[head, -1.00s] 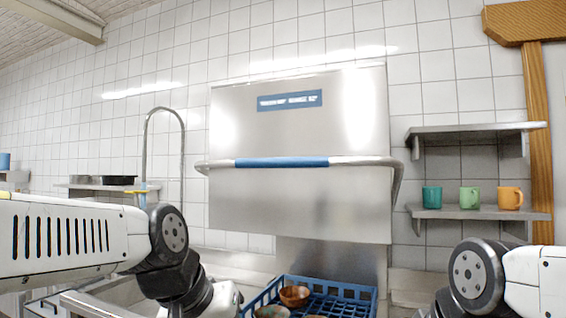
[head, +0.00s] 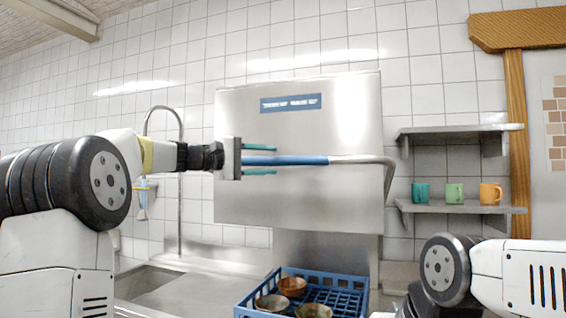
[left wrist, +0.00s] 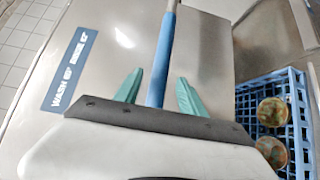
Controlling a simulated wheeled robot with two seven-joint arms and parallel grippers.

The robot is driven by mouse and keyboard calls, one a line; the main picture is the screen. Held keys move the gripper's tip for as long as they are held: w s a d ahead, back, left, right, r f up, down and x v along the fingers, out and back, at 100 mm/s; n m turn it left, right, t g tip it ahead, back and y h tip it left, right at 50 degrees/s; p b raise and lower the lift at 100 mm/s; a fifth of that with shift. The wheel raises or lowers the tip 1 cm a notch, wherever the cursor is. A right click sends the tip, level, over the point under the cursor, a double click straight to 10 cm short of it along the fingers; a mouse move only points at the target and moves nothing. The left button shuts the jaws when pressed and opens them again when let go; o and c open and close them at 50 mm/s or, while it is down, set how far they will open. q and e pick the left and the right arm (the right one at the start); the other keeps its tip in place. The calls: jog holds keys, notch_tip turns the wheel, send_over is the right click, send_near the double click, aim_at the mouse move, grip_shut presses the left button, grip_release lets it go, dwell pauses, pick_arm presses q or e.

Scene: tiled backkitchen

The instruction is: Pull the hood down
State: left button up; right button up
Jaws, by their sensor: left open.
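The steel hood (head: 300,205) is raised, with a blue label at its top and a bar handle (head: 300,160) across its front. The handle has a blue grip section and a bare steel right end. My left gripper (head: 260,160) is open at the left part of the handle, with one teal finger above the bar and one below it in the head view. In the left wrist view the blue grip (left wrist: 161,70) runs between the two open fingers (left wrist: 157,90), with gaps on both sides. My right gripper is out of view; only part of my right arm shows.
A blue dish rack (head: 345,297) with several bowls stands below the hood; it also shows in the left wrist view (left wrist: 246,103). A steel sink counter (head: 175,290) lies to the left. Wall shelves (head: 460,208) with mugs are at the right.

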aim_at(278, 161)
pick_arm(q)
jog(key=x, duration=0.5)
jog(key=shift+d, duration=0.15)
grip_shut()
dwell(1.3)
